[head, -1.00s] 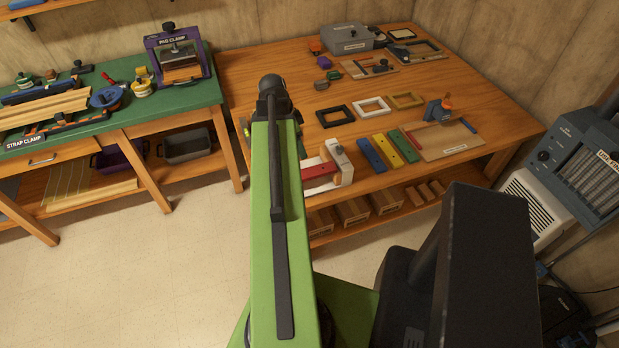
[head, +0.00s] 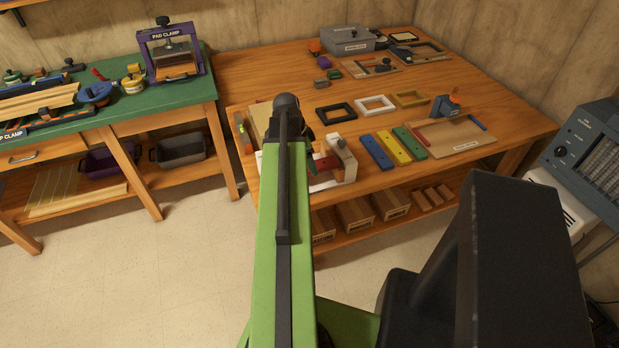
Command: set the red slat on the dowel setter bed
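A red slat (head: 327,163) lies in a pale holder with an upright wooden block (head: 342,157) at the front of the right-hand bench. My arm covers the slat's left part. Beside it lie a blue slat (head: 376,152), a yellow slat (head: 393,147) and a green slat (head: 411,142). My gripper is hidden behind my green arm, over the bench's front left.
A grey box (head: 347,40) stands at the back. A green-topped bench (head: 150,105) with a pad clamp (head: 171,50) is left. Bare bench top shows between the items.

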